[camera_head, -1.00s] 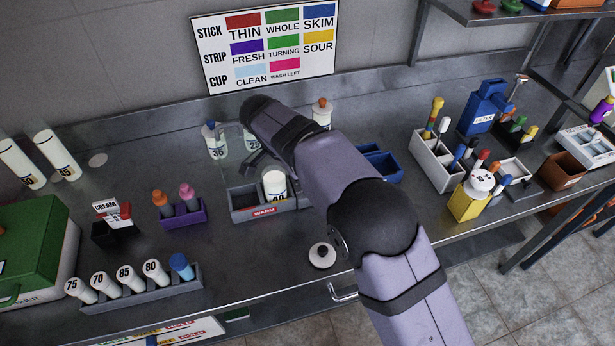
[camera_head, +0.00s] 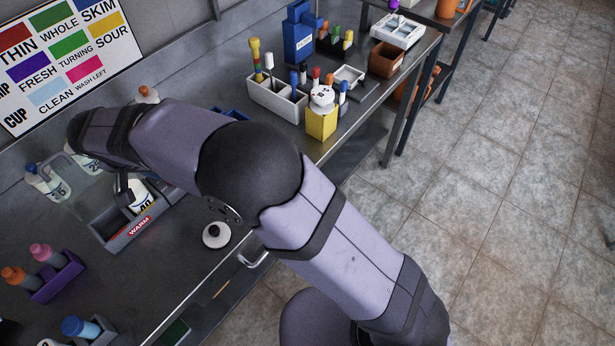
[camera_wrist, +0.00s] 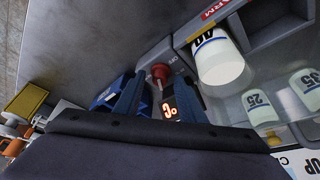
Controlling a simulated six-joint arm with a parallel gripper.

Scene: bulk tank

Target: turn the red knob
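The red knob (camera_wrist: 160,73) sits on the grey warming unit in the wrist view, next to an "OFF" mark. Glowing red characters on a small dark display (camera_wrist: 170,108) show below it. My gripper (camera_wrist: 156,80) is open, with its two dark blue fingers on either side of the knob. I cannot tell whether either finger touches it. In the head view my gripper (camera_head: 124,188) is partly hidden by my arm, over the grey unit (camera_head: 112,238) with the "WARM" label. The knob is hidden there.
A white bottle marked 40 (camera_wrist: 218,60) stands in the unit close to my gripper. Bottles marked 25 (camera_wrist: 258,108) and others stand nearby. A white round-knobbed lid (camera_head: 215,235) lies near the bench's front edge. A purple rack (camera_head: 55,278) stands at left.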

